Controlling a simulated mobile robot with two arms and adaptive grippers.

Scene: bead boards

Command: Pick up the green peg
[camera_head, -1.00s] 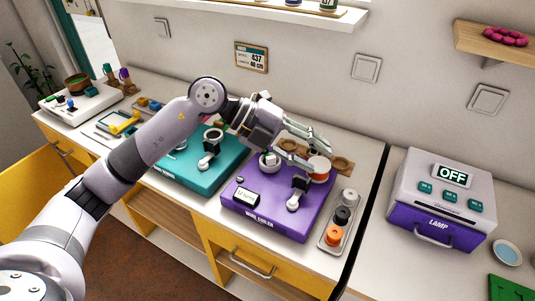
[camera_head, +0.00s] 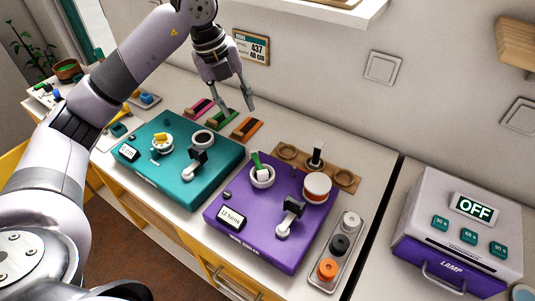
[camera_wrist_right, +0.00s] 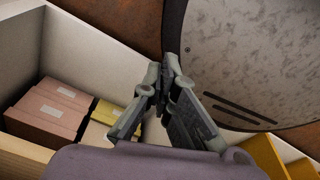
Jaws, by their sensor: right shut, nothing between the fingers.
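A green peg (camera_head: 257,163) stands tilted in a white cup (camera_head: 262,178) on top of the purple box (camera_head: 243,205) in the head view. My left gripper (camera_head: 237,109) is open and empty, pointing down behind the boxes, above the coloured pads at the back of the counter. It is apart from the green peg, farther back and to its left. My right gripper (camera_wrist_right: 163,78) shows only in the right wrist view, shut and empty, above an open drawer.
A teal box (camera_head: 190,180) with a yellow piece in its cup stands left of the purple box. A tray (camera_head: 335,262) of spools is at right, then the lamp box (camera_head: 455,232). Pink-brown boxes (camera_wrist_right: 50,112) lie in the drawer.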

